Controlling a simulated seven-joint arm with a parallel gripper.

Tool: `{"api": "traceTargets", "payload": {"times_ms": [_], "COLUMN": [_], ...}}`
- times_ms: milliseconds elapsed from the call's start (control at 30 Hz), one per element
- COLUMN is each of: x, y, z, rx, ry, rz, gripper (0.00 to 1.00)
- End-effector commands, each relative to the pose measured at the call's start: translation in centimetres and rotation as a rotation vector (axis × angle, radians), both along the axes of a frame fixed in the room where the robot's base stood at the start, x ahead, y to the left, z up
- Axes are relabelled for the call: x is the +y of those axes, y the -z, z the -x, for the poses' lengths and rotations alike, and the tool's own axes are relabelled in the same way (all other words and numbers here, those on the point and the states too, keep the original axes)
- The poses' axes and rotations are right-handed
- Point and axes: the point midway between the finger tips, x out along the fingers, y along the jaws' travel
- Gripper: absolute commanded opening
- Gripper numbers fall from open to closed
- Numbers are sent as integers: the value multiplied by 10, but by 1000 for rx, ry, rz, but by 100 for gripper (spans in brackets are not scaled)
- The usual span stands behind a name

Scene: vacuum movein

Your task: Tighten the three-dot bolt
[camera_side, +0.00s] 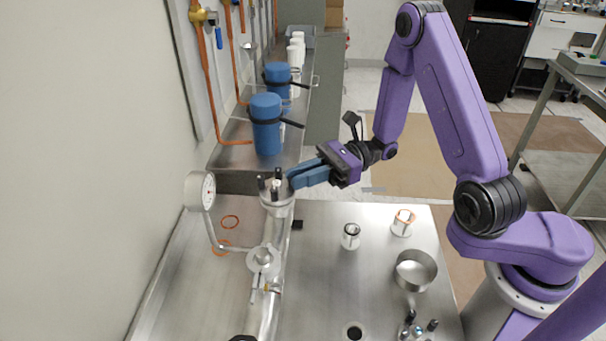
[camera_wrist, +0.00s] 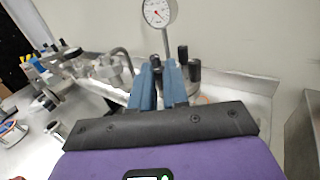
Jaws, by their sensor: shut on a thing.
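A round metal flange (camera_side: 277,201) tops the steel pipe assembly in the side view, with several dark upright bolts (camera_side: 264,184) around its rim. My gripper (camera_side: 291,181) reaches in from the right, roughly level, its blue fingers at the right side of the flange. In the wrist view the fingers (camera_wrist: 163,68) lie close together and are shut on a bolt, mostly hidden between the tips. Two other black bolts (camera_wrist: 194,71) stand just beyond and right of the fingers. Dot marks are too small to read, so I cannot tell which bolt has three dots.
A pressure gauge (camera_side: 200,190) on a bent tube stands left of the flange, and behind it in the wrist view (camera_wrist: 159,12). Small cups (camera_side: 350,236) and a metal bowl (camera_side: 415,270) sit right on the steel table.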

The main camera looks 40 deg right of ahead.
Motion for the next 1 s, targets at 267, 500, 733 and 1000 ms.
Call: {"api": "traceTargets", "payload": {"times_ms": [267, 500, 733, 1000], "x": [0, 2, 4, 5], "y": [0, 0, 0, 0], "z": [3, 7, 9, 11], "rx": [4, 4, 1, 1], "ry": [96, 258, 377, 472], "rz": [-1, -1, 0, 0], "gripper": [0, 0, 0, 0]}}
